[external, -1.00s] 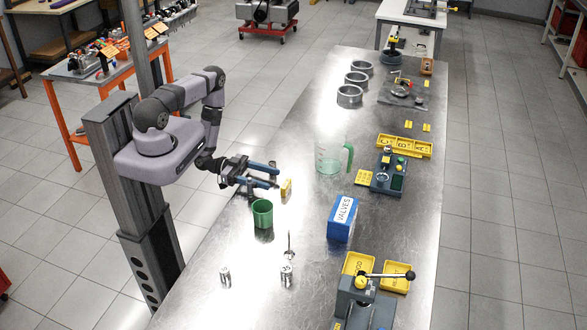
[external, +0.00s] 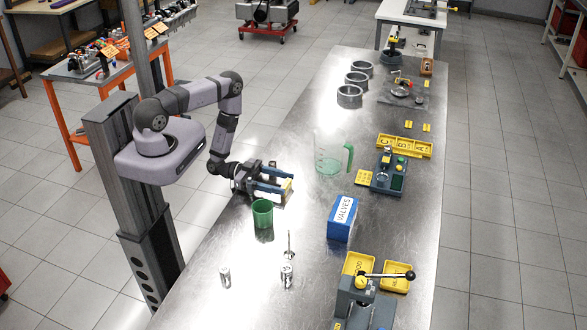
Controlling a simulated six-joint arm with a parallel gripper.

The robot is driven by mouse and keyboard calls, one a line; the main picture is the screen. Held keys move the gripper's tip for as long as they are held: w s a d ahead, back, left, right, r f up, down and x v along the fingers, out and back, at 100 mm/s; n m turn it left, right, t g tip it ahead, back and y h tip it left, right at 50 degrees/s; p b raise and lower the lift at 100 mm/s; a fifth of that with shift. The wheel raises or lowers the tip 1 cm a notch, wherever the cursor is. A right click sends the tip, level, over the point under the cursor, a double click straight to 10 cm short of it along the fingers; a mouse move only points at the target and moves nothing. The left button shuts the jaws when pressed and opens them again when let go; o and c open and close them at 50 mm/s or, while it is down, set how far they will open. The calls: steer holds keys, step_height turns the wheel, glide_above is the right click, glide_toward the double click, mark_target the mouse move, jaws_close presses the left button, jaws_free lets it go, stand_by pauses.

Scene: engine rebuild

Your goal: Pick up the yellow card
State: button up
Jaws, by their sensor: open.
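The yellow card (external: 288,185) is a small piece near the left edge of the steel bench, just behind the green cup. In the external view my gripper (external: 287,182) has its two blue fingers apart, one on each side of the card as seen from here. Part of the card is hidden by the nearer finger. I cannot tell whether either finger touches it.
The green cup (external: 262,213) stands close in front of my gripper. A clear jug (external: 329,157) with a green handle and the blue valves box (external: 341,218) stand to the right. A valve (external: 289,245) and two metal cylinders (external: 287,275) stand nearer the camera.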

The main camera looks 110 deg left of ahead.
steer(key=shift+w, duration=0.1)
steer(key=c, duration=0.8)
steer(key=shift+r, duration=0.2)
